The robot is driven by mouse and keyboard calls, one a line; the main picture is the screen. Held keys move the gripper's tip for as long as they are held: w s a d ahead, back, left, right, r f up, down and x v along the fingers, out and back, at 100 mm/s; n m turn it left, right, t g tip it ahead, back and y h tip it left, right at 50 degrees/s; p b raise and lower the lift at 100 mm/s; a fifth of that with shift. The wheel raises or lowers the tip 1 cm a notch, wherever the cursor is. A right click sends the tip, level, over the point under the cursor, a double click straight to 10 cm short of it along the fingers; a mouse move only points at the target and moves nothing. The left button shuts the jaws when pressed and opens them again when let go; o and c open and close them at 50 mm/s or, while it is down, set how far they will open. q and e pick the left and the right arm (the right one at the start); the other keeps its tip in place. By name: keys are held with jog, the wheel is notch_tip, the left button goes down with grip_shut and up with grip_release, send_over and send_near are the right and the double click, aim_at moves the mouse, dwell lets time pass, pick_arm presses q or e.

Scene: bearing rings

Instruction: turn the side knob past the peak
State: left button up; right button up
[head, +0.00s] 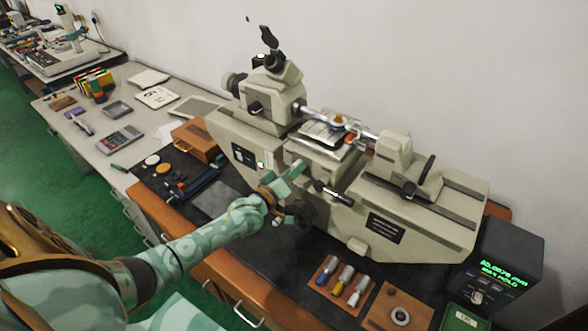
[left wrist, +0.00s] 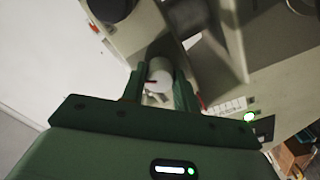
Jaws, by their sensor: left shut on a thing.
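The measuring machine (head: 350,190) is a long beige bench instrument on a dark mat. My left gripper (head: 297,170) is against the front of its bed, below the small stage (head: 325,135). In the left wrist view, the two green fingers (left wrist: 160,88) are shut on a pale round side knob (left wrist: 159,72), which has a dark red mark on it. In the head view the gripper hides this knob. A display box (head: 505,265) at the right shows green digits with a line that seems to read MAX HOLD. My right gripper is not in view.
A dark handwheel (head: 298,215) and a lever (head: 333,192) are close to my left gripper. A tray of colored-handled tools (head: 340,280) and a wooden board with a ring (head: 400,314) lie in front. A wooden box (head: 196,140) stands left of the machine.

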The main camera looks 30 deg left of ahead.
pick_arm(q)
jog(key=m+p, duration=0.1)
jog(key=m, duration=1.1)
jog(key=shift+f+p, duration=0.1)
jog(key=shift+p, duration=0.25)
jog(key=shift+m, duration=0.3)
jog(key=o, duration=1)
jog(key=shift+s, duration=0.15)
jog(key=s, duration=0.5)
jog(key=s+a, duration=0.1)
jog(key=s, duration=0.4)
jog(key=s+a, duration=0.1)
jog(key=s, duration=0.5)
